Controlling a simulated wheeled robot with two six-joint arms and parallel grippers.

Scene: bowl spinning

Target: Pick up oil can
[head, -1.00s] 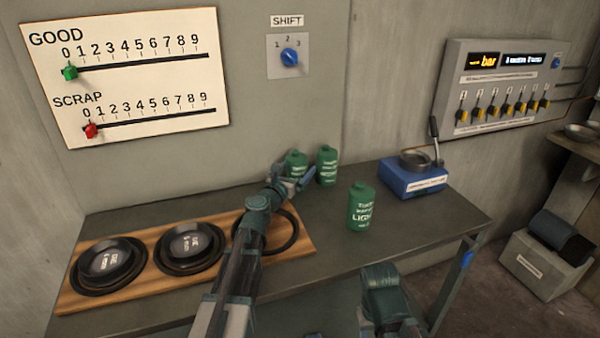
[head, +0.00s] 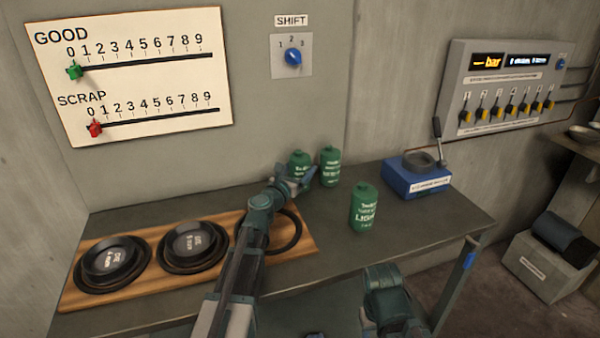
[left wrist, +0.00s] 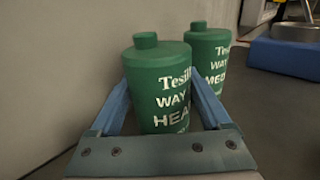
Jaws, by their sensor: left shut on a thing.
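Three green oil cans stand on the dark workbench. My left gripper (head: 294,183) is shut on the leftmost can (head: 299,160), labelled "HEA…" in the left wrist view (left wrist: 160,85), its blue fingers on both sides of it. The can is upright at the back of the bench; I cannot tell whether it is lifted. The second can (head: 330,167), labelled "ME…", stands just right of it and also shows behind it in the left wrist view (left wrist: 212,62). The "LIGHT" can (head: 364,208) stands nearer the front. My right arm shows at the bottom; its gripper's fingers are not clearly seen.
A wooden board (head: 160,234) with dark round dies lies at the left of the bench. A blue device (head: 415,177) with a lever stands at the right. The wall is close behind the cans. The bench's front right is clear.

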